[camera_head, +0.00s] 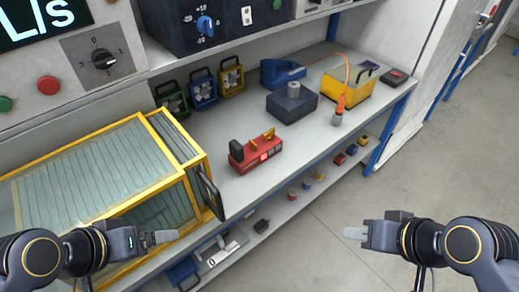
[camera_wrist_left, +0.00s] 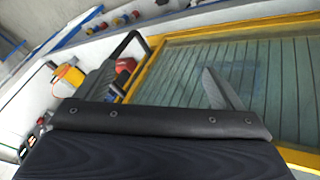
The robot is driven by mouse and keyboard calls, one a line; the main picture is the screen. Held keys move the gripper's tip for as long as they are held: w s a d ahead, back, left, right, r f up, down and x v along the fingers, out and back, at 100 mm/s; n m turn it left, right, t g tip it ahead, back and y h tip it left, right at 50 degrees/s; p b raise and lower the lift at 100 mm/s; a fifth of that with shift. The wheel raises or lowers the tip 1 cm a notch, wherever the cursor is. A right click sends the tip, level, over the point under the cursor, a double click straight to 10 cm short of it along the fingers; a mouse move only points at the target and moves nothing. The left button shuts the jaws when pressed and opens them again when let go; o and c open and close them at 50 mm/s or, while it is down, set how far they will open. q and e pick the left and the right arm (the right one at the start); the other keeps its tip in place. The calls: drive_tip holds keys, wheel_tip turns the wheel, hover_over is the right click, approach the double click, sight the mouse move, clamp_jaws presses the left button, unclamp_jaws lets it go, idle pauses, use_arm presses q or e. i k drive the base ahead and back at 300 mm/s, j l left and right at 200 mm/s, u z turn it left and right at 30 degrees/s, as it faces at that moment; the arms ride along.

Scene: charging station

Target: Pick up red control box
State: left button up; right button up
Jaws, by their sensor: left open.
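The red control box (camera_head: 256,151) sits upright on the grey shelf in the head view, right of the yellow-framed glass case. It has a black knob at its left end and yellow parts on top. In the left wrist view a red patch, likely the same box (camera_wrist_left: 124,66), is partly hidden behind a dark handle and finger. My left gripper (camera_head: 160,237) is open and empty, in front of the glass case and apart from the box. Its spread fingers (camera_wrist_left: 160,82) show in the wrist view. My right gripper (camera_head: 362,233) is over the floor at right, side-on, holding nothing visible.
The glass case (camera_head: 192,165) with a black handle (camera_head: 210,192) stands between my left gripper and the box. A dark block (camera_head: 292,103) and a yellow bin (camera_head: 345,97) are behind the box. A lower shelf (camera_head: 275,208) holds small items. Floor at right is clear.

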sight(243, 158)
drive_tip(key=u, duration=2.45)
drive_tip(key=z, duration=2.45)
drive_tip(key=i+l+u, duration=0.1)
drive_tip(key=l, duration=0.7)
drive_tip(key=i+l+u, duration=0.1)
drive_tip(key=l, duration=0.7)
